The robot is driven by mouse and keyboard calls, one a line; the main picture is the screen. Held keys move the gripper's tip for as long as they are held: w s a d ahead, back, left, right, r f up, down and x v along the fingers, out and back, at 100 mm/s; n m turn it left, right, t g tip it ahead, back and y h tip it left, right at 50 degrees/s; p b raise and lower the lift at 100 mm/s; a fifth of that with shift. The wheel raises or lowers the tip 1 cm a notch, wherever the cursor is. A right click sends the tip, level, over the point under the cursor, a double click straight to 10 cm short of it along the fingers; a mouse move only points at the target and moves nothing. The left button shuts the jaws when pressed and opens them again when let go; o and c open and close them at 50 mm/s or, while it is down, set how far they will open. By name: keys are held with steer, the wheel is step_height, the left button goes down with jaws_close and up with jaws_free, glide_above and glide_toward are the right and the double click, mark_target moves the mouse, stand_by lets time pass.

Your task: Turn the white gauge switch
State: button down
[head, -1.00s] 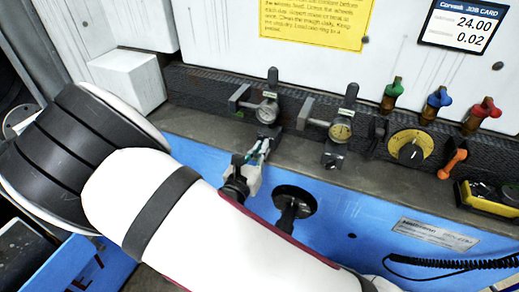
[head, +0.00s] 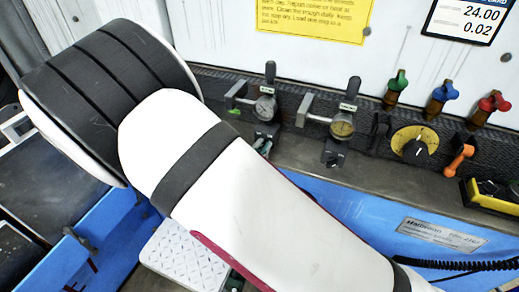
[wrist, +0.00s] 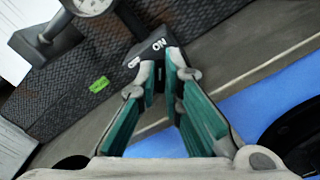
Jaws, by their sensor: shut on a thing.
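The white-faced gauge (head: 265,107) is the left one of two on the dark rail in the head view; its lower part shows at the top of the wrist view (wrist: 92,4). Below it is its dark switch (wrist: 150,48), with OFF and ON lettering. My gripper (wrist: 166,68), with green-padded fingers, reaches up to this switch. The fingers are closed in on the switch's lower part, which they largely hide. In the head view my white arm covers most of the gripper; only a small bit shows below the left gauge.
A yellow-faced gauge (head: 342,126) with its own switch (head: 333,153) stands just right. Further right are a yellow dial (head: 414,145), green, blue and red valves, and an orange lever (head: 459,160). A blue panel (head: 350,205) lies below. A small green tag (wrist: 98,84) is on the rail.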

stand_by(0.3)
steer(key=c, duration=1.7)
jaws_free()
steer(key=shift+f, duration=0.1)
steer(key=shift+s, duration=0.1)
